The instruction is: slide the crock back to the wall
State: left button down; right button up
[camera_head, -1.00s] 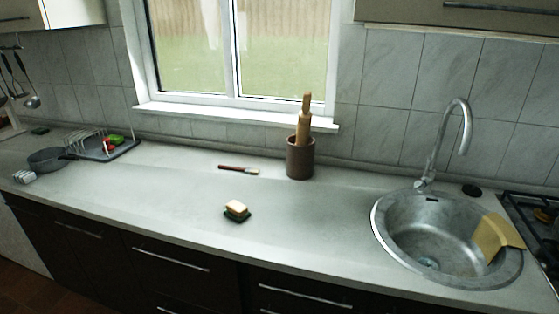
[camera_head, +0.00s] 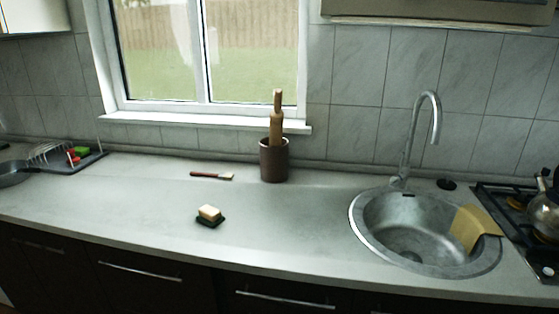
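The crock (camera_head: 273,162) is a dark brown cylinder standing upright on the grey counter, below the right part of the window. A wooden rolling pin (camera_head: 277,118) stands in it and sticks up past the sill. The tiled wall (camera_head: 345,120) is behind the crock. From this angle I cannot tell how wide the gap between crock and wall is. Neither of my grippers is in view.
A brush (camera_head: 212,176) lies left of the crock. A sponge (camera_head: 209,213) sits in front. A round sink (camera_head: 415,230) with a tap and yellow cloth (camera_head: 468,229) is at right, beside a hob with a kettle (camera_head: 543,212). A dish rack (camera_head: 60,155) stands far left. The counter (camera_head: 110,205) is mostly clear.

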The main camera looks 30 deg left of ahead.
aim_at(274, 160)
jog(key=j+z, duration=0.4)
jog(key=k+j+z, duration=0.15)
jog(key=j+z, duration=0.25)
jog(key=k+j+z, duration=0.15)
jog(key=j+z, duration=0.25)
jog(key=j, duration=0.1)
